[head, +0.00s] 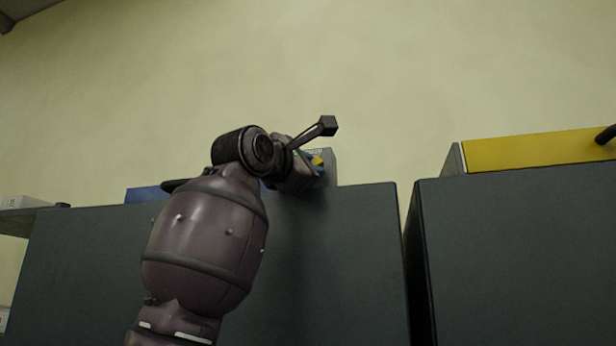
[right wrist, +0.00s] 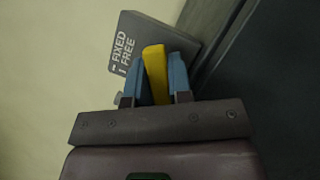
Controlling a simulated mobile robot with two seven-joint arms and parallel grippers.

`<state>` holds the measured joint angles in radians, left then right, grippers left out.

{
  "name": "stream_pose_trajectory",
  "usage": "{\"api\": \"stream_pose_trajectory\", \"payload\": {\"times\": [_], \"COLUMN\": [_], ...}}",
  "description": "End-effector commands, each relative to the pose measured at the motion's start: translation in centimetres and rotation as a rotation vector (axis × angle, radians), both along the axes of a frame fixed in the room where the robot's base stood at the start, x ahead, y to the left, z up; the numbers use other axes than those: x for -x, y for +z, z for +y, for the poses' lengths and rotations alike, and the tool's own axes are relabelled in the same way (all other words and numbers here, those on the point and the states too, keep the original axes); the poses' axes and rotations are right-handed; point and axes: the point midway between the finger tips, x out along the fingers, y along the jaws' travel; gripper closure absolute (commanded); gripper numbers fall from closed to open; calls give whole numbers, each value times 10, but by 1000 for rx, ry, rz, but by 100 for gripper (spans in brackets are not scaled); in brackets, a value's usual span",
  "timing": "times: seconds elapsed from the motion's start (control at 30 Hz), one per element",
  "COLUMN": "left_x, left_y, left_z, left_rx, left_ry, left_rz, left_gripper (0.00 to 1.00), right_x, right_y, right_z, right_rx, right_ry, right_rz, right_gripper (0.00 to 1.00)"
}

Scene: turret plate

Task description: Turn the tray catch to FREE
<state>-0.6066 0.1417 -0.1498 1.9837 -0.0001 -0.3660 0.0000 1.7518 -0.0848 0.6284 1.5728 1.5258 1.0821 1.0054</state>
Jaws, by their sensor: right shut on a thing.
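The tray catch is a yellow handle (right wrist: 155,72) on a grey plate (right wrist: 190,46) printed with the words FIXED and FREE, each with a small mark. In the right wrist view the handle runs roughly along the lettering; I cannot tell which mark it matches. My right gripper (right wrist: 159,78) is shut on the yellow handle, one blue finger on each side. In the head view my right gripper (head: 317,164) is at the grey plate (head: 330,164) on top of a dark cabinet, partly hidden by my wrist. My left gripper is not in view.
A second dark cabinet (head: 520,250) with a yellow panel (head: 530,151) on top is at right, past a narrow gap. A blue thing (head: 146,194) is on the left. The wall above is bare.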

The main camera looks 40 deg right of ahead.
Motion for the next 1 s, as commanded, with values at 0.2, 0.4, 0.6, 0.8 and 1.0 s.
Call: {"api": "stream_pose_trajectory", "payload": {"times": [0.2,0.4,0.6,0.8,1.0], "left_x": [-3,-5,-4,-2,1], "left_y": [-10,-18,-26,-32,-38], "left_z": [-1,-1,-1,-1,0], "left_rx": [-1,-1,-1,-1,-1], "left_ry": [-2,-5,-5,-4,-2], "left_rz": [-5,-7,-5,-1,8], "left_gripper": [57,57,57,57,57], "right_x": [1,1,1,2,2], "right_y": [-1,-1,0,1,2], "right_z": [-1,-1,-1,-1,0], "right_rx": [132,256,379,491,579], "right_ry": [0,-1,0,-2,-3], "right_rz": [150,294,437,566,669], "right_gripper": [100,100,100,100,100]}}
